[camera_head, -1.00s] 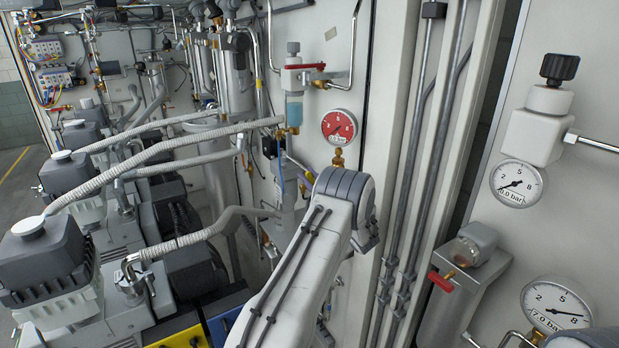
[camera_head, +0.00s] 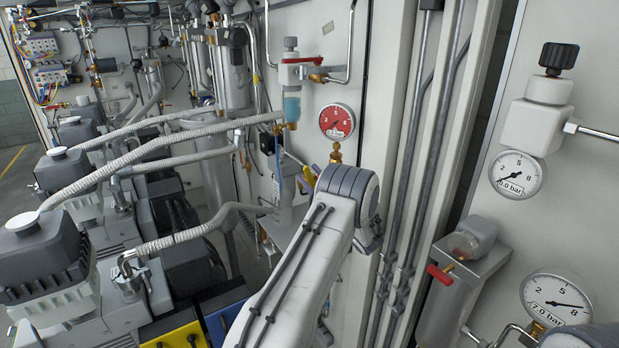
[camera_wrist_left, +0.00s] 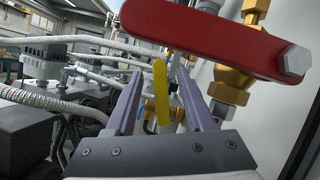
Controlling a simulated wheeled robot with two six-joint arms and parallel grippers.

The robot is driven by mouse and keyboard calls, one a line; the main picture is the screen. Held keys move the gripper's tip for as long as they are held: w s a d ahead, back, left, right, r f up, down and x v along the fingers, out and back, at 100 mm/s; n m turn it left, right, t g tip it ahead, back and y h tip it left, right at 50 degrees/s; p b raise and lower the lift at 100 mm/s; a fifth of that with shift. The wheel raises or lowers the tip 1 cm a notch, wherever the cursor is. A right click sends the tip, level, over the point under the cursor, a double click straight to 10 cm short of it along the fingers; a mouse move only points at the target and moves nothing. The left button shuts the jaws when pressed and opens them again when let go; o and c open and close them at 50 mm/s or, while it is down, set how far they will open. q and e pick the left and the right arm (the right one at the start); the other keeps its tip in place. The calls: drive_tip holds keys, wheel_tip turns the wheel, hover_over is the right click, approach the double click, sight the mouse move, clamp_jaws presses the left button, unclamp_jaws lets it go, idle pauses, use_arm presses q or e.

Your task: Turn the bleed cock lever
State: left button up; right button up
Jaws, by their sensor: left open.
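A yellow lever (camera_wrist_left: 161,95) stands upright on a brass fitting in the left wrist view, in line with the gap between my left gripper's (camera_wrist_left: 160,75) two purple-grey fingers. I cannot tell whether the fingers reach around it. The gripper is open. In the head view my left arm hides most of the gripper; a purple finger and a bit of yellow show just left of the wrist. A large red lever (camera_wrist_left: 220,38) on a brass valve is close in front of the wrist camera, above and right of the fingers. I cannot tell which lever is the bleed cock's.
A red-faced gauge (camera_head: 337,121) is just above my left wrist. Another red lever (camera_head: 301,61) is by the blue sight glass (camera_head: 291,106). Vertical pipes (camera_head: 412,150) run to the right. A red-handled valve (camera_head: 440,274) is lower right. Pumps and ribbed hoses (camera_head: 150,160) crowd the left.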

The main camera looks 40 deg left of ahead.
sight(309, 175)
use_arm(q)
drive_tip(key=shift+d, duration=0.1)
drive_tip(key=b+v, duration=0.2)
drive_tip(key=v, duration=0.2)
drive_tip(key=shift+f, duration=0.15)
drive_tip(key=shift+b+v, duration=0.55)
drive_tip(key=shift+v, duration=0.3)
